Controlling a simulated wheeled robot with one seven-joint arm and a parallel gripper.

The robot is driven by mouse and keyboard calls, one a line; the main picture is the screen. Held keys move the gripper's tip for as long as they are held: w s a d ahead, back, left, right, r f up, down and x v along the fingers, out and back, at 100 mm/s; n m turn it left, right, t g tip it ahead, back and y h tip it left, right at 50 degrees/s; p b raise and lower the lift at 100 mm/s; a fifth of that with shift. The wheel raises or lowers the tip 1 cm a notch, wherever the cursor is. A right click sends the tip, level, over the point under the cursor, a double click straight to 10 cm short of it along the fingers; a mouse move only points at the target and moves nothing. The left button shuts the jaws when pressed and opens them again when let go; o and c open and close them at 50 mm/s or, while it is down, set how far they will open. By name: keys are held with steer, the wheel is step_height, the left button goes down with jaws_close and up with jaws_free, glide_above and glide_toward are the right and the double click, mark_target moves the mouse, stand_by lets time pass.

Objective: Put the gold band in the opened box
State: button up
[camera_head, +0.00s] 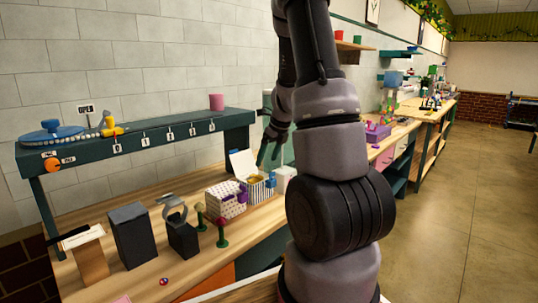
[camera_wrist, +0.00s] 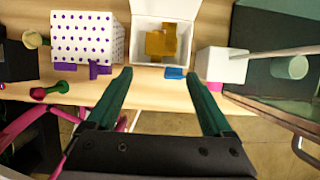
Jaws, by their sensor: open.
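The opened box (camera_head: 262,191) stands on the wooden table, with striped sides and its white lid raised. In the wrist view the box (camera_wrist: 140,31) shows a white interior at top centre. A gold piece, apparently the gold band (camera_wrist: 163,42), lies inside it; it is a small gold patch in the head view (camera_head: 255,179). My gripper (camera_wrist: 158,76) is open and empty. Its green fingers are apart, with the tips near the front edge of the box in the picture. In the head view my gripper (camera_head: 269,152) is above the box; whether it touches is unclear.
A purple-dotted white box (camera_wrist: 88,38) stands close to the left. A white block (camera_wrist: 222,64) with a pale rod is to the right. Dark display stands (camera_head: 132,235), one with a silver ring, and a teal shelf (camera_head: 130,141) are around.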

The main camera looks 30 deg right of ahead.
steer(key=s+a+r+n+t+y, duration=0.1)
steer(key=s+a+r+n, duration=0.4)
steer(key=r, duration=0.3)
steer(key=s+a+r+n+y, duration=0.1)
steer(key=s+a+r+n, duration=0.2)
steer(key=a+r+n, duration=0.3)
steer(key=s+a+r+n+t, duration=0.1)
steer(key=s+a+r+n, duration=0.1)
steer(key=s+r+n, duration=0.2)
steer(key=s+a+r+n+h, duration=0.1)
steer(key=s+a+r+n, duration=0.2)
steer(key=s+n, duration=0.8)
step_height(320, 180, up, 2)
steer(key=shift+s+a+r+n+t, duration=0.15)
steer(key=shift+a+n+t, duration=0.25)
steer(key=shift+n, duration=0.7)
